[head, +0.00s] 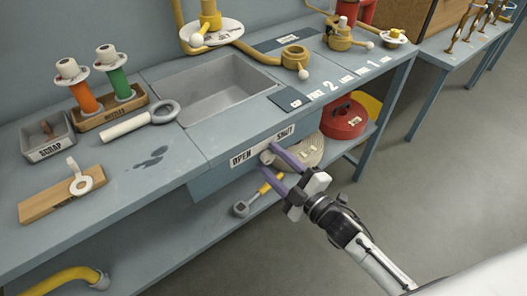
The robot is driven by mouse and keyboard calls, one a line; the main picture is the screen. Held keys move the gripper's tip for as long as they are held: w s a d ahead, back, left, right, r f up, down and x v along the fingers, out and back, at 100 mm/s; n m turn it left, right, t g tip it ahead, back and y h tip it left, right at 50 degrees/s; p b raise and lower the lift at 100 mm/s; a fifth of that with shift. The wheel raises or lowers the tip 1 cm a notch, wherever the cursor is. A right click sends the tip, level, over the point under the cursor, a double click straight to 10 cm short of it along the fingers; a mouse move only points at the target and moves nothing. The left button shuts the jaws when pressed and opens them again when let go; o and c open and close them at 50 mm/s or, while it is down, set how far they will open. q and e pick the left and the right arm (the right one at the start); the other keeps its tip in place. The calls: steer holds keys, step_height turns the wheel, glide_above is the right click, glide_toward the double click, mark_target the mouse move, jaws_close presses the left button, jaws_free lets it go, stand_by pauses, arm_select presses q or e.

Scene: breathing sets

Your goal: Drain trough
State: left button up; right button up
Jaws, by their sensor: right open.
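The trough (225,92) is a grey rectangular basin sunk into the blue-grey bench. It looks empty of objects; I cannot tell whether water is in it. A label strip reading OPEN and SHUT (262,145) is on the bench's front face below the trough. A small pale round knob (266,157) sits under the strip, between the two words. My right gripper (269,167) is open in front of it, with purple fingers pointing at the bench front. The upper fingertip is close by the knob; I cannot tell if it touches. My left gripper is not in view.
A coiled pale hose (303,152), a red round case (344,119) and a yellow-handled tool (243,208) lie on the lower shelf. Orange (84,97) and green (118,84) cylinders, a scrap bin (45,141) and brass fittings (295,57) stand on the bench. Floor at right is clear.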

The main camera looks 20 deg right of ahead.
steer(key=v, duration=0.5)
steer(key=shift+s+d, duration=0.1)
steer(key=shift+s, duration=0.1)
steer(key=s+a+f+m+g+h, duration=0.1)
steer(key=s+f+m+g, duration=0.3)
steer(key=s, duration=0.5)
steer(key=s+a+f+m+g+h, duration=0.2)
steer(key=s+f+m+g, duration=0.2)
steer(key=s+f+m, duration=0.5)
step_height(320, 180, down, 3)
steer(key=shift+a+r+h, duration=0.15)
steer(key=shift+a+h, duration=0.1)
steer(key=shift+h, duration=0.05)
